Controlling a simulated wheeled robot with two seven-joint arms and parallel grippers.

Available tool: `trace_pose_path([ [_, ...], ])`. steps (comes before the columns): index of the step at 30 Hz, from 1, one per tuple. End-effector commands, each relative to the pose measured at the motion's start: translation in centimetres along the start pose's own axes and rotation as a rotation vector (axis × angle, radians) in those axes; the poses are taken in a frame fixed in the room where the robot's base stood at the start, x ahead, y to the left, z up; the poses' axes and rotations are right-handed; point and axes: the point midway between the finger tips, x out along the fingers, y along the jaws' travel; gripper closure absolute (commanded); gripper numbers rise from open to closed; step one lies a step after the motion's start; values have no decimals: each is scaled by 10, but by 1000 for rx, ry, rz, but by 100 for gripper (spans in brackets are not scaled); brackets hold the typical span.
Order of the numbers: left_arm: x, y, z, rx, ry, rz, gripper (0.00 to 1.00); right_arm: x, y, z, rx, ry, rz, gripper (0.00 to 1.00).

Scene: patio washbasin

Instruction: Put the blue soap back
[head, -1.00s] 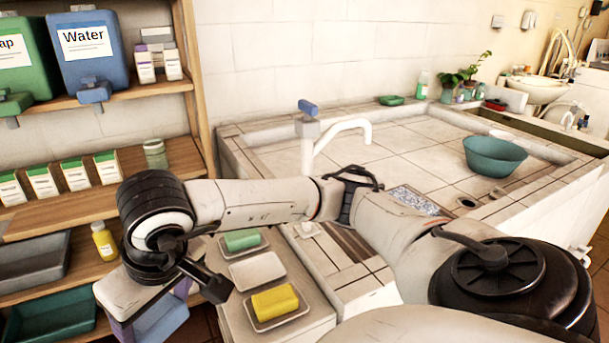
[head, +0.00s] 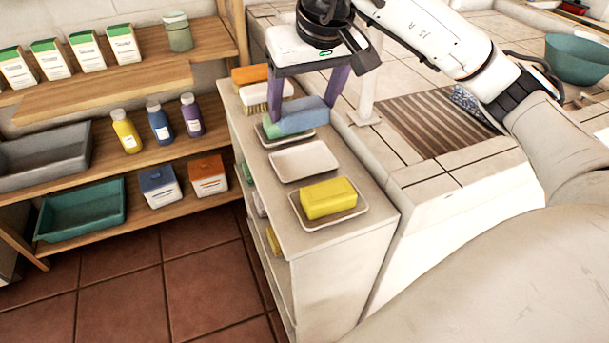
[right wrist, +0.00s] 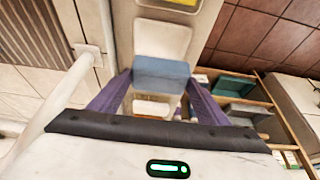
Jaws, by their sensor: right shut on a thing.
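My right gripper (head: 303,108) has purple fingers and is shut on the blue soap (head: 302,118). In the head view it holds the soap over the side counter, overlapping the green soap (head: 268,128) in its dish; the exact height is hard to tell. The empty white soap dish (head: 304,162) lies just nearer than the held soap. The yellow soap (head: 328,198) sits in the nearest dish (head: 352,214). In the right wrist view the blue soap (right wrist: 160,75) is between the fingers, with the empty dish (right wrist: 163,38) beyond it. My left gripper is out of view.
An orange block (head: 250,75) and a brush (head: 262,98) stand at the counter's far end. The tap post (head: 367,95) rises close to the right of my gripper. Shelves with bottles (head: 160,122), boxes and a teal tray (head: 82,208) are at left.

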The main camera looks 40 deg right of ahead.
Motion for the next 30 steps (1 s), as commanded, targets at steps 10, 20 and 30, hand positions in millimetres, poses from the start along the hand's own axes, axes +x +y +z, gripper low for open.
trace_pose_path([
  [10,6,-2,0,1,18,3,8,51,4,20,8,-4,1,73],
  [20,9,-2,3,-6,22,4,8,83,3,33,8,-3,2,73],
  [30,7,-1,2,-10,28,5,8,92,3,36,8,1,0,73],
])
